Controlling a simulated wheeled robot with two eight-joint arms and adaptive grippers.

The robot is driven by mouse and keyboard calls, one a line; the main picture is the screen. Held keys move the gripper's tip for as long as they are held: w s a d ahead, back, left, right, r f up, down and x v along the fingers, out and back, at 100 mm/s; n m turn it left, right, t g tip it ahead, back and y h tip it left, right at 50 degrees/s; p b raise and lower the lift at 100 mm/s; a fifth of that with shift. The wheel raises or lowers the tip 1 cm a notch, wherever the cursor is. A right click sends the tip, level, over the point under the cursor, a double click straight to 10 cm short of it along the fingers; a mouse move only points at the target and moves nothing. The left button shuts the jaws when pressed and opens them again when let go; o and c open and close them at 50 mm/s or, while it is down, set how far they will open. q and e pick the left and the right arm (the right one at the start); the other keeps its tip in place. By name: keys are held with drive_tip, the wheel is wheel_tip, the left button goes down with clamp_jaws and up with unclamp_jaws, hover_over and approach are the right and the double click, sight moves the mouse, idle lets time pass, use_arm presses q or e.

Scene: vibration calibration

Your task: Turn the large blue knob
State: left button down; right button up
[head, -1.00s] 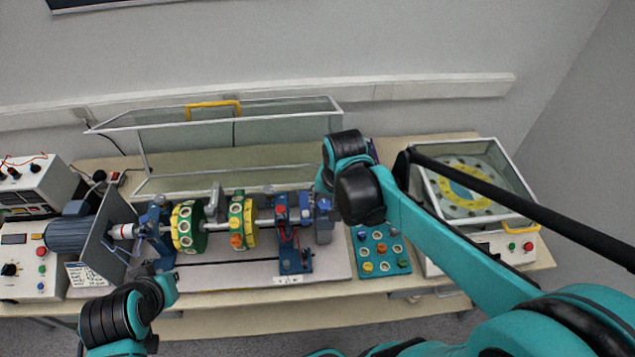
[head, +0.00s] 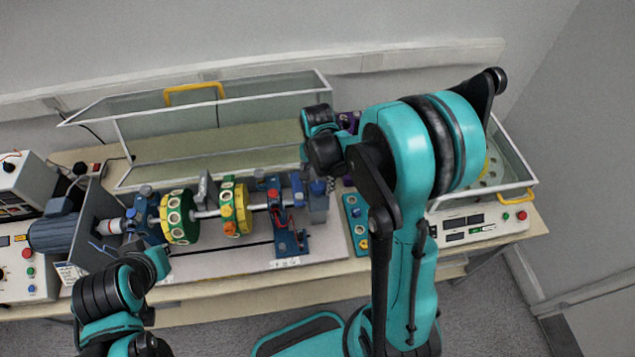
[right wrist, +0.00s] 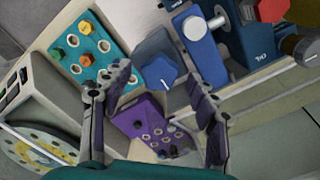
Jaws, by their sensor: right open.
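The large blue knob (right wrist: 158,70) is a lobed knob at the upper middle of the right wrist view, beside a blue block of the test rig. In the head view the knob (head: 318,187) shows at the right end of the rig's shaft. My right gripper (right wrist: 157,77) is open. In the wrist view its two fingertips lie to either side of the knob, with nothing gripped; I cannot tell if they touch it. In the head view my right arm mostly hides this gripper. My left arm is at the lower left, its gripper mostly hidden.
A teal panel of coloured knobs (right wrist: 88,50) and a purple panel (right wrist: 150,125) lie close to my right gripper. The rig carries green-yellow discs (head: 179,217) on its shaft. A clear cover (head: 220,143) stands behind. A white control box (head: 470,225) is at the right.

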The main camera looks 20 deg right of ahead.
drive_tip(key=shift+f, duration=0.25)
drive_tip(key=shift+c, duration=0.2)
drive_tip(key=c, duration=1.1)
drive_tip(key=shift+n, duration=0.4)
drive_tip(key=shift+n+b, duration=0.6)
drive_tip(key=shift+n, duration=0.3)
drive_tip(key=shift+n+b, duration=0.55)
drive_tip(key=shift+n, duration=1.25)
